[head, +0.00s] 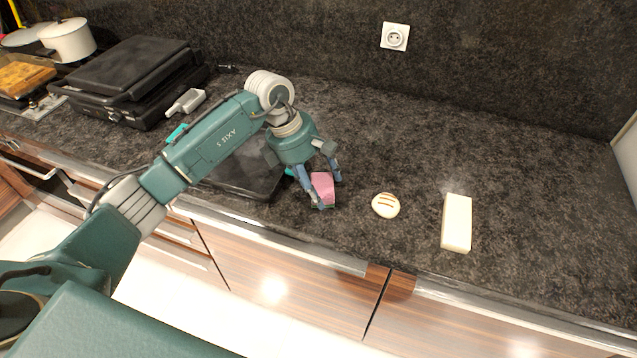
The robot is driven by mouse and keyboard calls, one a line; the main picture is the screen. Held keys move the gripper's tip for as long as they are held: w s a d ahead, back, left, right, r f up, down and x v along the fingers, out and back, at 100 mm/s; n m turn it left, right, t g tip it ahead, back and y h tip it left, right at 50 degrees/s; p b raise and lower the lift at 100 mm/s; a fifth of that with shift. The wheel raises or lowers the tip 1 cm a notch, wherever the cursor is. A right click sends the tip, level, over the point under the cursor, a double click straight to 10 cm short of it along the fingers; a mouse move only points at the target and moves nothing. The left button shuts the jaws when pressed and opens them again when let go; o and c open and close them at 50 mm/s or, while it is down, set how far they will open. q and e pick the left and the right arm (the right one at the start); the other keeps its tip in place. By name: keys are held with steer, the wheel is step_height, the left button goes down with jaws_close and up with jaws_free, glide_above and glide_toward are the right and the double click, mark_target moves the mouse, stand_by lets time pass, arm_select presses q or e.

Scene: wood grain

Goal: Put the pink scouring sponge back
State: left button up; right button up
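The pink scouring sponge (323,185) is near the front edge of the dark countertop, in the middle of the head view. A thin greenish layer shows at its lower edge. My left gripper (328,191) reaches down over it, with fingers on both sides that appear shut on it. The fingers hide parts of its sides. I cannot tell whether its underside touches the counter. My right gripper is not in view.
A bun-like item (385,205) and a cream block (456,222) lie to the right. A dark flat panel (262,180) is partly behind my arm. A black grill (135,75) and white pot (68,40) stand at left. The right rear counter is clear.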

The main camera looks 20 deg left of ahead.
arm_select(q)
steer(key=shift+r, duration=0.15)
steer(key=b+v, duration=0.2)
steer(key=v, duration=1)
steer(key=shift+b, duration=0.3)
